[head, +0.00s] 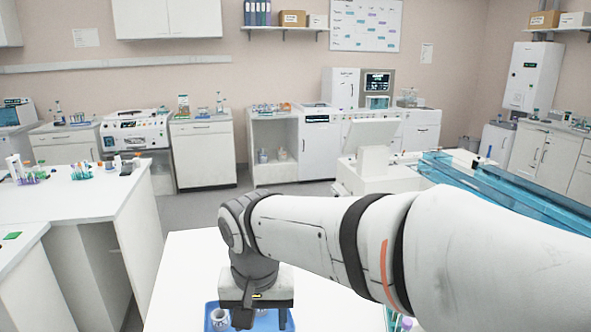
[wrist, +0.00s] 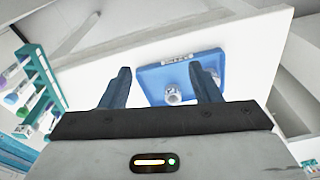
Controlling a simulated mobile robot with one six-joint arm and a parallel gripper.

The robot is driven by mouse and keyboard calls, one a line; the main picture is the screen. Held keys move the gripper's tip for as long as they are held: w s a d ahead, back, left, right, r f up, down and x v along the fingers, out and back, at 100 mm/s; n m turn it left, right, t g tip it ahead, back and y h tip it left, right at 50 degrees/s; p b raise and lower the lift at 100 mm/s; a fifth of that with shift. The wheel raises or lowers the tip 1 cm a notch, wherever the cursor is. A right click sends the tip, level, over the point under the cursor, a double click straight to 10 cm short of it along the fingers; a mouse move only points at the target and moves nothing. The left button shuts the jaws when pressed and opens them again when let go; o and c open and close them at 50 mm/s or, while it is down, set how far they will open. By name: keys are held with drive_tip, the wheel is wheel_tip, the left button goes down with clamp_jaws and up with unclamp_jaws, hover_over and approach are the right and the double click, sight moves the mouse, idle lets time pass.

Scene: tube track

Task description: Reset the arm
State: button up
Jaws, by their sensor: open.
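My gripper (wrist: 158,90) is open in the wrist view, its two dark fingers spread apart with nothing held between them. In the head view my arm reaches from the right, and the gripper points down over a white table (head: 188,268). A blue tray (wrist: 182,72) lies on the table beyond the fingers. A small tube or cap with a pale ring (wrist: 172,96) sits on the tray between the fingers, and another pale one is partly hidden by the right finger. In the head view the tray's left end shows a clear, round-topped item (head: 219,318).
A teal rack (wrist: 42,72) with several capped tubes stands at the left in the wrist view. Left of the table is a white bench (head: 95,205) with tubes. A blue-covered machine (head: 500,190) stands at the right. Cabinets line the back wall.

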drive_tip(key=s+d+f, duration=0.2)
drive_tip(key=s+d, duration=0.1)
drive_tip(key=d, duration=0.7)
drive_tip(key=s+d+f+t, duration=0.1)
drive_tip(key=s+d+f, duration=0.1)
drive_tip(key=d, duration=0.8)
drive_tip(key=shift+s+d+f, duration=0.3)
drive_tip(key=shift+s, duration=0.3)
drive_tip(key=shift+s+d+f, duration=0.2)
drive_tip(key=shift+d, duration=0.05)
drive_tip(key=shift+c, duration=0.4)
